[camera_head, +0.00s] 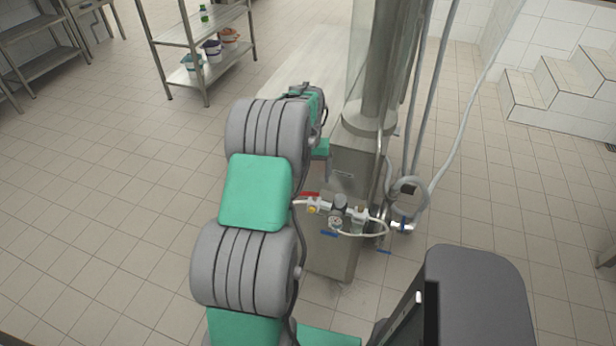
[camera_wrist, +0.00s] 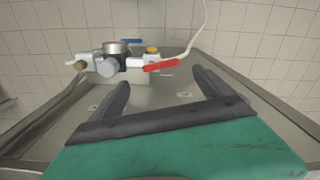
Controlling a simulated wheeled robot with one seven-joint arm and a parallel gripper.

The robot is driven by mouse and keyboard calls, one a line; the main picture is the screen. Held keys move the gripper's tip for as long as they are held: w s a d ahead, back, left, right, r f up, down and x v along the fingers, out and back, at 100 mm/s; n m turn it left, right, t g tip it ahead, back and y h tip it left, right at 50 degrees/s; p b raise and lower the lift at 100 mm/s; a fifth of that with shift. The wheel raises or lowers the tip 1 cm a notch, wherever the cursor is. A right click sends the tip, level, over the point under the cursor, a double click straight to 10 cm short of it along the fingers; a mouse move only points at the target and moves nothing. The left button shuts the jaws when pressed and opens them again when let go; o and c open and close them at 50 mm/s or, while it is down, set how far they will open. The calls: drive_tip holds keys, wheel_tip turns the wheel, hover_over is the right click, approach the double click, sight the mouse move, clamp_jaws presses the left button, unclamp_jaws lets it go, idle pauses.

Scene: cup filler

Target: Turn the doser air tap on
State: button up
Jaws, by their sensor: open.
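The doser's air unit is a row of metal fittings with a round gauge (camera_head: 336,222) on the side of the steel doser (camera_head: 344,170). A tap with a red lever (camera_wrist: 161,66) is at one end of the row, beside a yellow knob (camera_wrist: 152,50). The lever lies roughly along the row, and it also shows in the head view (camera_head: 309,194). In the wrist view my gripper (camera_wrist: 160,80) is open and empty. The red lever is ahead of the gap between its dark fingers, apparently without contact. In the head view my arm hides the fingers.
A blue lever (camera_wrist: 131,41) shows behind the fittings, with more blue levers low on the doser in the head view (camera_head: 328,233). A pale hose (camera_wrist: 198,28) rises from the red-lever end. A steel shelf (camera_head: 205,50) stands at the back left. Open tiled floor lies left and right.

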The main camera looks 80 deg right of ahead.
sight(308, 193)
wheel_tip(308, 193, down, 7)
drive_tip(key=shift+r+p, duration=0.1)
drive_tip(key=shift+p, duration=0.35)
